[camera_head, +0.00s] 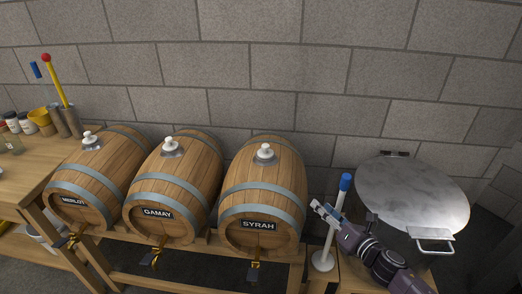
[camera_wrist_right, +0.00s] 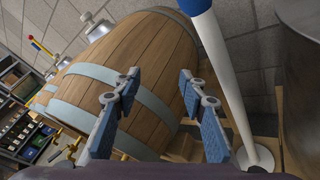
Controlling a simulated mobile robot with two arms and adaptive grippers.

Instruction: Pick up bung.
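Three white bungs sit in the tops of the barrels: one on the MERLOT barrel (camera_head: 87,136), one on the GAMAY barrel (camera_head: 170,143), one on the SYRAH barrel (camera_head: 264,149). I cannot tell which one is meant. My right gripper (camera_head: 322,211) is to the right of the SYRAH barrel (camera_head: 262,190), apart from it and lower than its bung. In the right wrist view my right gripper (camera_wrist_right: 165,105) is open and empty, with its blue-padded fingers apart in front of a barrel (camera_wrist_right: 140,65). My left gripper is not in view.
A white post with a blue top (camera_head: 344,184) stands on a round base close beside my right gripper. A round metal lid with a handle (camera_head: 412,195) is at the right. A wooden table (camera_head: 30,160) with jars and tools stands at the left. A block wall is behind.

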